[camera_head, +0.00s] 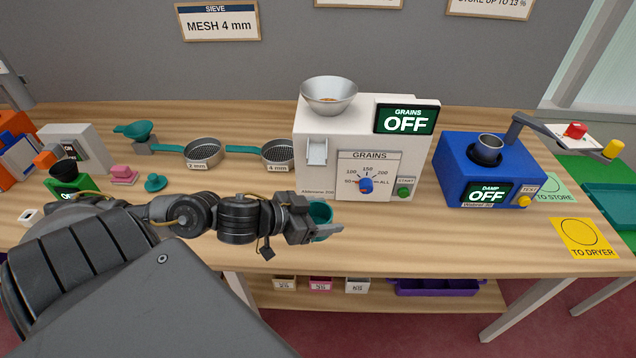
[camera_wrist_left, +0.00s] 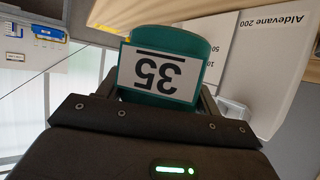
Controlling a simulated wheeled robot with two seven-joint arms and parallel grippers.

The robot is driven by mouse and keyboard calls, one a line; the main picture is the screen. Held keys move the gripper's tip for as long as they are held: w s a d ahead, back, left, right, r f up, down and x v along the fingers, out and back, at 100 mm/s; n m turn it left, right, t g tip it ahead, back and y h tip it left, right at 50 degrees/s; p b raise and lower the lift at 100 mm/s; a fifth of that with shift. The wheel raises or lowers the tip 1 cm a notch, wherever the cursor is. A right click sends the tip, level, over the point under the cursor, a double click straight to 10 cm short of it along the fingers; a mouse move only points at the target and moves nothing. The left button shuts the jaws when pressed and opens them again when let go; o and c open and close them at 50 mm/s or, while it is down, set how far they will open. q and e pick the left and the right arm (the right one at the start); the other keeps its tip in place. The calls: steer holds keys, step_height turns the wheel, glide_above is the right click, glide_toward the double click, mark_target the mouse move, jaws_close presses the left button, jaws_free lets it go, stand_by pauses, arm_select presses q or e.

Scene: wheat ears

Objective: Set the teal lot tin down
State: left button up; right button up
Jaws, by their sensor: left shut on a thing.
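The teal lot tin (camera_head: 320,213) is held in my left gripper (camera_head: 318,222), at the bench's front edge just before the white grain counter. In the left wrist view the tin (camera_wrist_left: 190,42) shows a white label reading 35, upside down in that picture, between the fingers of the gripper (camera_wrist_left: 160,95). The gripper is shut on the tin. I cannot tell whether the tin's base touches the bench. A small teal lid-like piece (camera_head: 155,182) lies on the bench to the left. My right gripper is not in view.
The white grain counter (camera_head: 316,178), reading OFF, stands close behind the tin. A blue damp meter (camera_head: 455,170) is to the right, with a yellow TO DRYER card (camera_head: 584,238) beyond. Two sieves (camera_head: 202,152) lie behind on the left. The bench front between counter and card is clear.

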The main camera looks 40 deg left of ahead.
mark_target(322, 206)
arm_select(q)
steer(key=w+a+f+b, duration=0.1)
steer(key=w+b, duration=0.1)
steer(key=b, duration=0.2)
steer(key=w+a+f+b, duration=0.2)
steer(key=b, duration=0.3)
steer(key=shift+w+a+f, duration=0.2)
steer(key=shift+a+f, duration=0.1)
steer(key=w+a+f, duration=0.4)
steer(key=w+f, duration=0.1)
steer(key=shift+w+a, duration=0.15)
steer(key=shift+a, duration=0.15)
steer(key=shift+w+a+f, duration=0.25)
steer(key=shift+w+f, duration=0.1)
steer(key=shift+f, duration=0.35)
step_height(322, 206, down, 2)
steer(key=shift+f, duration=0.5)
steer(key=o, duration=1)
steer(key=shift+f, duration=0.15)
